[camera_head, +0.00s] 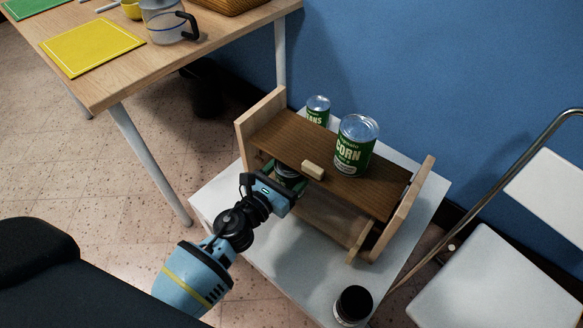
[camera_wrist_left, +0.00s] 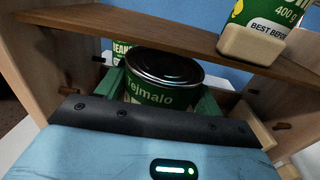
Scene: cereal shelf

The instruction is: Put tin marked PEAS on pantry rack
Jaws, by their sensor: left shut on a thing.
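The wooden pantry rack (camera_head: 285,140) stands on a white table, with an upper board and an open lower space. My left gripper (camera_head: 288,183) is at the rack's front left, shut on a green-labelled tin (camera_head: 286,170). In the left wrist view this tin (camera_wrist_left: 163,90) is upright between the green fingers, beneath the upper board. Its label reads "Tejmalo"; the product word is hidden, so I cannot tell whether it says PEAS. Whether its base touches the lower shelf is hidden. My right gripper is out of view.
A CORN tin (camera_head: 355,146) and a small wooden block (camera_head: 313,170) sit on the upper board. Another green tin (camera_head: 318,110) stands behind the rack. A dark-lidded jar (camera_head: 353,304) is at the white table's (camera_head: 300,270) front edge. A chair (camera_head: 490,275) stands right.

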